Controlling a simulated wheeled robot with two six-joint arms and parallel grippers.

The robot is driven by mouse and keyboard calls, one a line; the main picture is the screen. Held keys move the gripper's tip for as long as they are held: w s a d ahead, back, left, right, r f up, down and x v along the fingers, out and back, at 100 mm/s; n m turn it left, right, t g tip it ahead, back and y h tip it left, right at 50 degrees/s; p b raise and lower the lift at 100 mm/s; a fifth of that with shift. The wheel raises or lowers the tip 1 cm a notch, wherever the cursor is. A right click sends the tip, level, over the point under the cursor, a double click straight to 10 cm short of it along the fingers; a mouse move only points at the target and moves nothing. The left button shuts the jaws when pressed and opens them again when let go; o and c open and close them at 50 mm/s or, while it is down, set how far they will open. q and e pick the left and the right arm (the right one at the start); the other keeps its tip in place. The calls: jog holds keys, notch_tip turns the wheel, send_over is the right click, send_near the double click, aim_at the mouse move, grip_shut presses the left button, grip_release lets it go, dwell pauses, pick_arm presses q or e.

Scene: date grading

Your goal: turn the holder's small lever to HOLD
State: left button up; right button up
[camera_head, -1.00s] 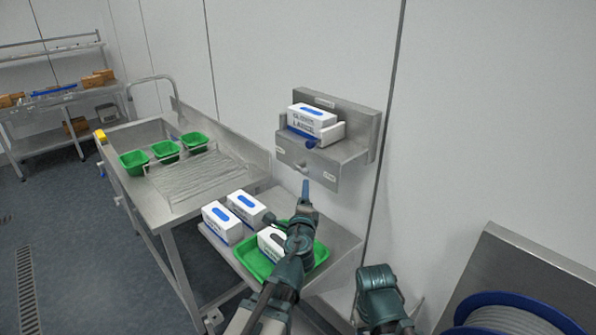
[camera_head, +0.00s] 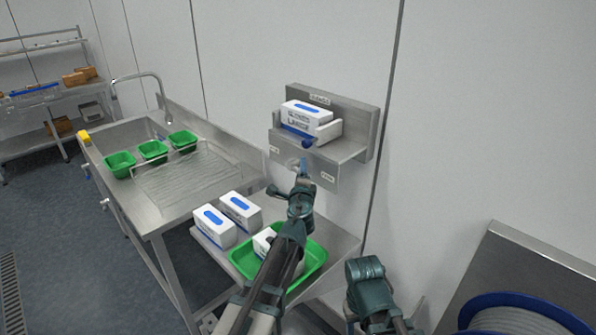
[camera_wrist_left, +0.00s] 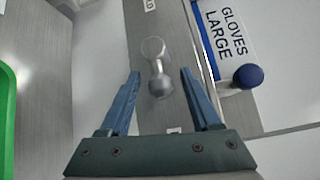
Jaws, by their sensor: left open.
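The holder (camera_head: 358,118) is a steel wall bracket carrying a white glove box (camera_head: 306,115). Its small metal lever (camera_wrist_left: 157,70) shows in the left wrist view on the holder's front plate. A label ending in "LD" (camera_wrist_left: 149,5) sits past one end of the lever, and another small label (camera_wrist_left: 174,131) is near the fingers. My left gripper (camera_wrist_left: 160,92) is open, with one blue finger on each side of the lever and a gap to both. In the head view my left gripper (camera_head: 303,168) is at the front plate and largely hides the lever.
A blue knob (camera_wrist_left: 248,76) sits beside the lever, by the glove box. Below are a green tray (camera_head: 318,262) with a box in it and two white boxes (camera_head: 215,227). A sink table with green baskets (camera_head: 153,151) stands left. A blue reel (camera_head: 520,312) is at lower right.

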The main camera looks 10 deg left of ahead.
pick_arm(q)
grip_shut()
dwell(0.3)
